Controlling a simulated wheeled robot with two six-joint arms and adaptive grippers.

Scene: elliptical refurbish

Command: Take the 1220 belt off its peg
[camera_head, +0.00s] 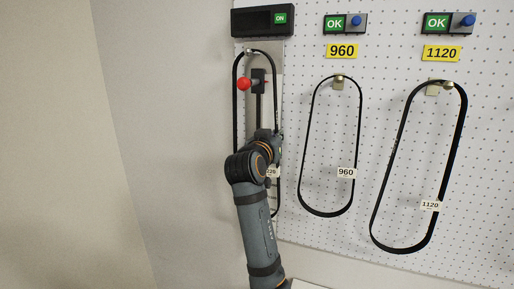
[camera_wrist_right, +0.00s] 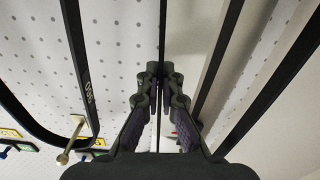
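The leftmost belt (camera_head: 236,120) is a long black loop hanging over a peg at its top, below a black box with a green ON light. Its white tag (camera_head: 272,172) is partly covered by my arm, so its number is not fully readable. My right gripper (camera_head: 277,143) is at the belt's right strand, about halfway down. In the right wrist view, that strand (camera_wrist_right: 162,30) runs between the fingertips (camera_wrist_right: 160,75), which close in on it from both sides. The belt still loops over its peg. My left gripper is in neither view.
A red-knobbed lever (camera_head: 243,85) stands inside the belt loop on a grey panel. The 960 belt (camera_head: 300,170) hangs close to the right on its own peg, with the 1120 belt (camera_head: 460,120) beyond. A bare wall (camera_head: 100,150) is at the left.

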